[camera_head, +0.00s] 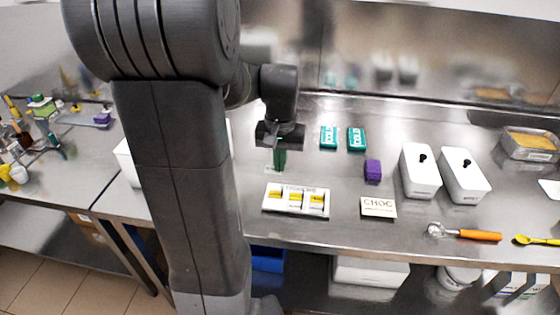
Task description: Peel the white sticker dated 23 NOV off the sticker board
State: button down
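The white sticker board (267,197) lies on the steel counter, right of my arm's big link. It bears a few stickers in a row, white and yellow. The print on them is too small to read, so I cannot tell which one says 23 NOV. My gripper (280,160) points down above the counter, behind the board and apart from it. A dark green piece shows at its lower end. I cannot tell whether this is its fingers or something between them, nor whether the gripper is open.
A CHOC card (378,208) lies right of the board. A purple block (372,170) and two teal boxes (328,138) (357,139) stand behind. Two white lidded tubs (421,180) (466,183) and an orange-handled scoop (478,235) are further right. The counter's front edge is close to the board.

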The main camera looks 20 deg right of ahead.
jog(key=shift+r+p, duration=0.85)
jog(key=shift+r, duration=0.25)
jog(key=shift+r, duration=0.1)
